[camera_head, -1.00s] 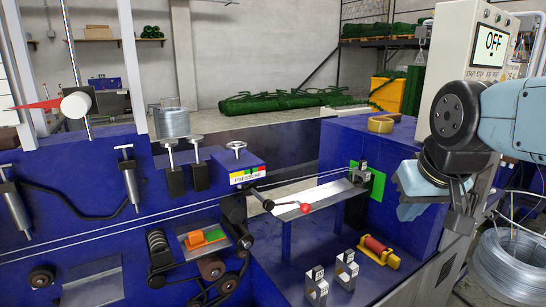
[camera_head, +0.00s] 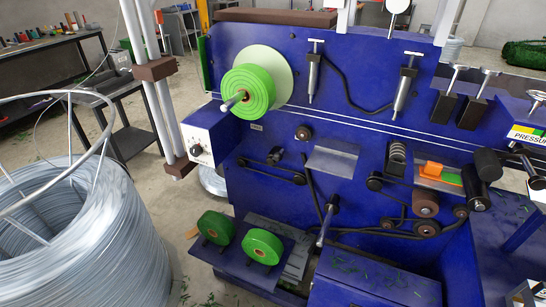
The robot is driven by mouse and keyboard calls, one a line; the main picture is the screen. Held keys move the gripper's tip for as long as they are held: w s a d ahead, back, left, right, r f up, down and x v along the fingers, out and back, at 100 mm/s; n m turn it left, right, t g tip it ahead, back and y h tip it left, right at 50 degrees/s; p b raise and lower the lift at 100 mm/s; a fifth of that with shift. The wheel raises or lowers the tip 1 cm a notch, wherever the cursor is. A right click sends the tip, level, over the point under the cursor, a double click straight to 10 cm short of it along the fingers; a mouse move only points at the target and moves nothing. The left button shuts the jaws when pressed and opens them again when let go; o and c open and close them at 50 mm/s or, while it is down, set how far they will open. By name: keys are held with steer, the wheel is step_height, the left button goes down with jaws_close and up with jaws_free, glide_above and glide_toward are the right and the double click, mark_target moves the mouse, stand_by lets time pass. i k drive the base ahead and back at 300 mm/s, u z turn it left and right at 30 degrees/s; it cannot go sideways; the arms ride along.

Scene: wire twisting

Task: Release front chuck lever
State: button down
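My gripper is out of view; no part of my arm shows. The blue machine (camera_head: 400,110) fills the middle and right. No lever is marked as the front chuck lever, so I cannot tell which one it is. A grey rod handle (camera_head: 327,221) stands out from the machine's lower front.
A large wire coil (camera_head: 70,240) stands at the left. A green roll (camera_head: 247,90) is on the machine, with two more green rolls (camera_head: 213,228) on a low shelf. A work table (camera_head: 50,60) is at the back left. Floor shows between coil and machine.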

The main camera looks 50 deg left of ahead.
mark_target(278, 156)
steer(key=u, duration=2.15)
steer(key=k, duration=0.75)
steer(key=i, duration=0.75)
steer(key=z, duration=0.15)
